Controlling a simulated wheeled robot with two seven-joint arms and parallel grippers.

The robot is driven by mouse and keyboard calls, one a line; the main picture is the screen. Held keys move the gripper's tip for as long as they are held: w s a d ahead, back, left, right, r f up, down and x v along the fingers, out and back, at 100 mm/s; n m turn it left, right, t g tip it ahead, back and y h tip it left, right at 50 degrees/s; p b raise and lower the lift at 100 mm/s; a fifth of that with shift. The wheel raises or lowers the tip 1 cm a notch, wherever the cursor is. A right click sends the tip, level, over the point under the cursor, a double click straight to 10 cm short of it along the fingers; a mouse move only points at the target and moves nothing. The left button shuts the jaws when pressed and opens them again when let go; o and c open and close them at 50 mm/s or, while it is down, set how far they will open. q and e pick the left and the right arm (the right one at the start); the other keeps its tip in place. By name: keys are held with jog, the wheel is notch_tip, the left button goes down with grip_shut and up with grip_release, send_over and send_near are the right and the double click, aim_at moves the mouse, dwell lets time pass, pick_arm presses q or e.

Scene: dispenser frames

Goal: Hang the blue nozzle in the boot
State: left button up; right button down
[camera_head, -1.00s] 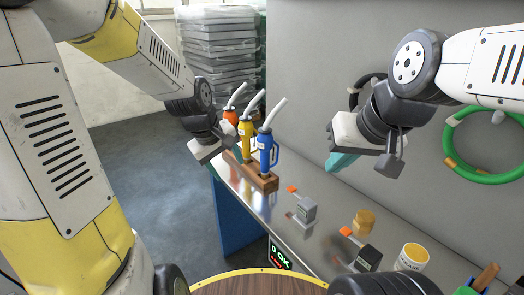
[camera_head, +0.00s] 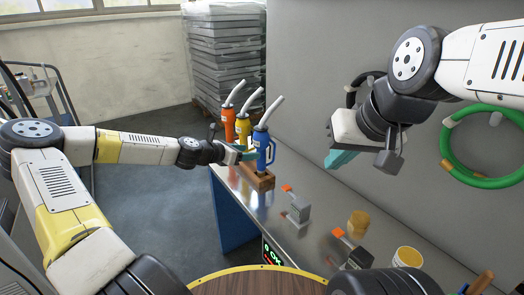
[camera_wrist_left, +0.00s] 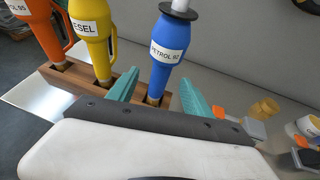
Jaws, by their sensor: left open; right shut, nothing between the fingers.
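The blue nozzle (camera_head: 262,149) stands upright with its grey spout up, in the right-hand place of a wooden block (camera_head: 258,178) on the metal counter. In the left wrist view the blue nozzle (camera_wrist_left: 168,55) is labelled "PETROL 92", and its lower end is in the block (camera_wrist_left: 66,88). I take the block to be the boot, though I cannot be sure. My left gripper (camera_head: 247,153) is open, with its teal fingers (camera_wrist_left: 155,92) on either side of the blue nozzle's lower part. My right gripper (camera_head: 340,160) is shut and empty above the counter.
The yellow nozzle (camera_head: 242,125) and orange nozzle (camera_head: 227,122) stand close beside the blue one. A green hose (camera_head: 449,150) hangs on the wall.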

aim_at(258, 151)
pick_arm(q)
jog(key=x, duration=0.7)
jog(key=shift+w+d+r, duration=0.15)
jog(key=shift+w+d, duration=0.05)
jog(key=shift+d, duration=0.25)
jog(key=shift+c, duration=0.5)
jog(key=c, duration=1.1)
grip_shut()
jog(key=shift+r, duration=0.1)
jog(key=shift+w+r, duration=0.1)
jog(key=shift+r, duration=0.05)
